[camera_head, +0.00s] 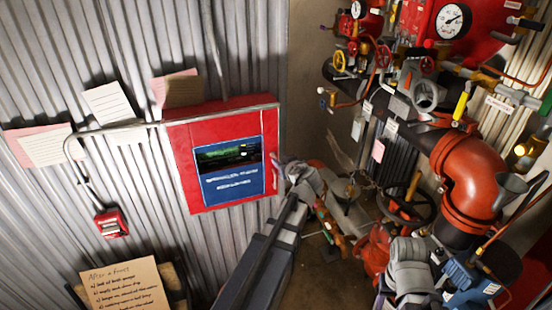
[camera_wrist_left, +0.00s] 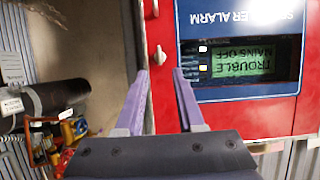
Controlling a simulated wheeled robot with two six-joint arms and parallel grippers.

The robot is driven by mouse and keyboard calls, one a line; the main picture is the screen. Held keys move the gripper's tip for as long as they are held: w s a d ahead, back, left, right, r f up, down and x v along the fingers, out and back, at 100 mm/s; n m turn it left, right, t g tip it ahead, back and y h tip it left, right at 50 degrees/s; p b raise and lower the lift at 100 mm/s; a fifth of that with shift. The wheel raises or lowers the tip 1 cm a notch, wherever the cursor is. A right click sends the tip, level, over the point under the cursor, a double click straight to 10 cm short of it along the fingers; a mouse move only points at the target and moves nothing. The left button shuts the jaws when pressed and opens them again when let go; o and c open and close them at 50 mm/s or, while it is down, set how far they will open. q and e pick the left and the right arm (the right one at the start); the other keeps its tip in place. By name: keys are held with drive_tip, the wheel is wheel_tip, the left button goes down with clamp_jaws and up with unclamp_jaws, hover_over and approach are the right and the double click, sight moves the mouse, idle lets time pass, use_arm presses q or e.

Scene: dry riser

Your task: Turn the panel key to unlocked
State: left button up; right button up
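The red alarm panel (camera_head: 185,160) hangs on the corrugated wall; its screen shows lit text. In the left wrist view the panel (camera_wrist_left: 225,122) appears upside down, and the screen (camera_wrist_left: 250,60) reads "TROUBLE" and "MAINS OFF". A small metal piece that looks like the key (camera_wrist_left: 158,54) sticks out of the red face near the panel's edge. My left gripper (camera_head: 284,164) is at the panel's right edge. In the wrist view its purple fingers (camera_wrist_left: 159,71) are apart, with the small piece just beyond their tips. Whether they touch it, I cannot tell. I cannot make out my right gripper.
A red pipe elbow (camera_head: 474,180), valves and gauges (camera_head: 453,21) crowd the right side. A small red box (camera_head: 111,223) is on the wall at left, joined by conduit. Paper notes (camera_head: 114,103) hang around the panel. A handwritten card (camera_head: 125,286) stands at lower left.

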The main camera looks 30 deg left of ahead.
sight(274, 153)
use_arm(q)
drive_tip(key=b+x, duration=0.2)
drive_tip(key=x, duration=0.4)
drive_tip(key=shift+w+f, duration=0.1)
clamp_jaws()
idle(0.4)
